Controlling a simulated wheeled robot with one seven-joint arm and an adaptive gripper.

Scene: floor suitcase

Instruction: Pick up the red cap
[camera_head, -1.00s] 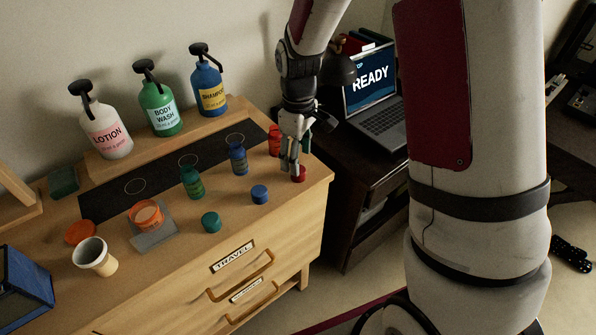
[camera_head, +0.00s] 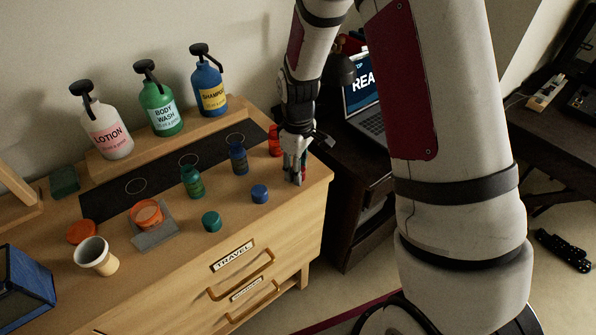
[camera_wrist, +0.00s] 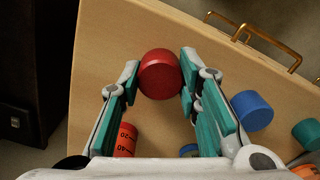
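The red cap (camera_wrist: 160,74) stands on the wooden dresser top near its right front corner. In the wrist view it lies between the fingertips of my gripper (camera_wrist: 160,68), which are spread. The right fingertip is very close to the cap or touching it; a small gap shows at the left one. In the head view my gripper (camera_head: 295,176) points down over the cap and hides nearly all of it.
A red bottle (camera_head: 275,140) stands just behind my gripper, and also shows in the wrist view (camera_wrist: 126,140). A blue cap (camera_head: 260,194) and green cap (camera_head: 211,222) are to the left. Blue (camera_head: 239,160) and green (camera_head: 192,182) bottles stand behind them.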

